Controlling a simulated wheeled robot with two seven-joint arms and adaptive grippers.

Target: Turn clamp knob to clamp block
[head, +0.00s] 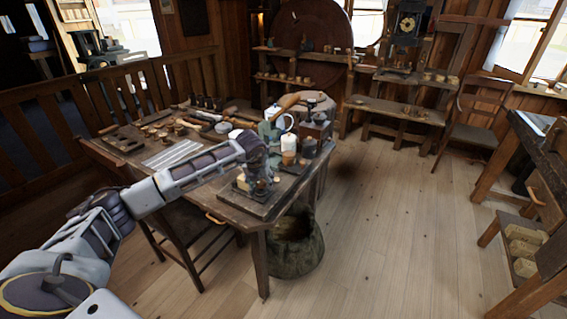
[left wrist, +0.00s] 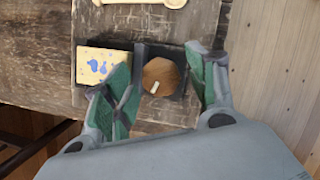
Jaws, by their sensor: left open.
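In the left wrist view, a round wooden clamp knob (left wrist: 162,75) with a small pale mark sits at the right of a dark clamp (left wrist: 139,55). A yellow block with blue spots (left wrist: 103,64) lies at the clamp's left side; I cannot tell whether it is pressed tight. My left gripper (left wrist: 163,82) is open, its green-padded fingers on either side of the knob, with a gap seen on the right. In the head view, my left gripper (head: 259,172) is over the near corner of the workbench (head: 215,199) and largely hides the clamp. My right gripper is in neither view.
A pale wooden tool (left wrist: 140,2) lies beyond the clamp. On the bench are metal rulers (head: 172,153), a white candle-like cylinder (head: 289,143), dark jars and several tools. A sack (head: 294,245) stands below the bench's right side.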

